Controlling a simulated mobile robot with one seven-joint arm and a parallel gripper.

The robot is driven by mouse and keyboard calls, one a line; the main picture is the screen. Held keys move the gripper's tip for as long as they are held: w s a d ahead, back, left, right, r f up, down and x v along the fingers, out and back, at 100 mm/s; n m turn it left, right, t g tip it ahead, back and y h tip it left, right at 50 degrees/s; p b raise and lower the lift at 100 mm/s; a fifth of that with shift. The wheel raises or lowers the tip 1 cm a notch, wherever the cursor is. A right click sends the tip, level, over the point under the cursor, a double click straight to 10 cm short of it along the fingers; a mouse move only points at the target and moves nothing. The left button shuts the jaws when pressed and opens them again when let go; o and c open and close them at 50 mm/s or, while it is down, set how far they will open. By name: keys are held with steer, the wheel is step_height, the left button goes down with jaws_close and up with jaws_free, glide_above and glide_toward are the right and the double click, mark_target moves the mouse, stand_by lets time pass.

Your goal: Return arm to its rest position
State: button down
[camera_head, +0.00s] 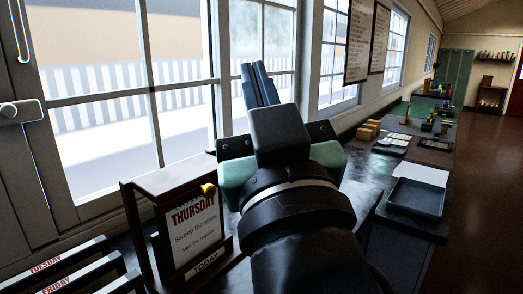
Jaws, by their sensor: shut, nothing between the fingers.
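My arm (305,215) reaches from the bottom edge of the picture up toward the window. My gripper (254,68) is at its end, with its two dark fingers close together, shut and empty. The fingers stand in front of the window panes as seen here, apart from any object I can make out. The black wrist housing and green-grey side parts hide the lower fingers and some of the bench behind.
Just left of my wrist stands a dark wooden frame (131,212) with a THURSDAY card (192,236) and a yellow knob (208,190). A rack with TUESDAY and FRIDAY cards (60,270) is lower left. A blue-grey tray (416,198) and wooden blocks (368,131) lie right.

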steer(key=s+r+m+t+h, duration=0.4)
steer(key=s+r+h, duration=0.1)
steer(key=s+r, duration=0.1)
steer(key=shift+s+d+r+p, duration=0.25)
steer(key=shift+s+d+p, duration=0.05)
steer(key=shift+s, duration=0.4)
